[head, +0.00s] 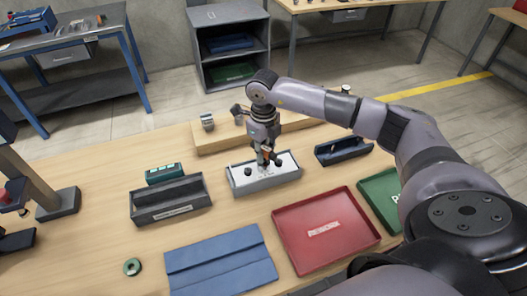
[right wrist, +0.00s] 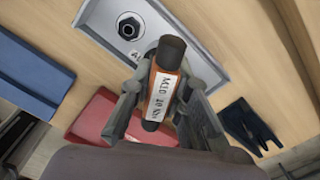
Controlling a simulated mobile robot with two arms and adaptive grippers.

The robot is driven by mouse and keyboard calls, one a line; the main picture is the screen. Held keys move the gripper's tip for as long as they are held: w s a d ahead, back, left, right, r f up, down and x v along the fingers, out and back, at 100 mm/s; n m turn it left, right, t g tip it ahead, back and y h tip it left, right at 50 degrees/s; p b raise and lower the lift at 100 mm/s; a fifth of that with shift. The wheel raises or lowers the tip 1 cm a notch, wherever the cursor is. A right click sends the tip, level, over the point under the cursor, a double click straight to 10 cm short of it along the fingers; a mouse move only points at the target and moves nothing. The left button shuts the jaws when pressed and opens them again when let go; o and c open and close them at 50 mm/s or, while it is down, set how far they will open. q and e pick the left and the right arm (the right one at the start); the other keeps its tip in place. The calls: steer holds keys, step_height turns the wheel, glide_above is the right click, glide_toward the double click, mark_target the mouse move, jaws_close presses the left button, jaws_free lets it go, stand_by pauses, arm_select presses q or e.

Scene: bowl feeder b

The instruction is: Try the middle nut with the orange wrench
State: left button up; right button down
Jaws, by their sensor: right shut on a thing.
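My right gripper (head: 264,150) is over the grey fixture (head: 264,184) with a white top plate, near its middle. In the right wrist view, the gripper (right wrist: 155,105) is shut on the orange wrench (right wrist: 155,126), which has dark ends and a white label that seems to read "MID 10" and a unit. One dark nut (head: 248,171) shows left of the gripper and another (head: 279,162) right of it. The wrist view shows one hex nut (right wrist: 129,26) apart from the wrench. The middle nut is hidden, so contact cannot be told. My left gripper is not in view.
A red tray (head: 290,240) and a blue mat (head: 200,278) lie in front of the fixture. A dark grey bin (head: 171,213) stands left, a dark blue holder (head: 343,155) right. A wooden block (head: 215,142) is behind. A green ring (head: 132,267) lies front left.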

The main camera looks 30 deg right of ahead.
mark_target(263, 147)
steer(key=shift+f, duration=0.35)
stand_by(0.5)
steer(key=shift+m, duration=1.2)
steer(key=shift+f+n+b, duration=0.1)
steer(key=shift+n+b, duration=0.3)
steer(key=shift+b, duration=0.15)
steer(key=shift+r, duration=0.25)
steer(key=shift+r+p, duration=1.5)
steer(key=shift+r, duration=0.9)
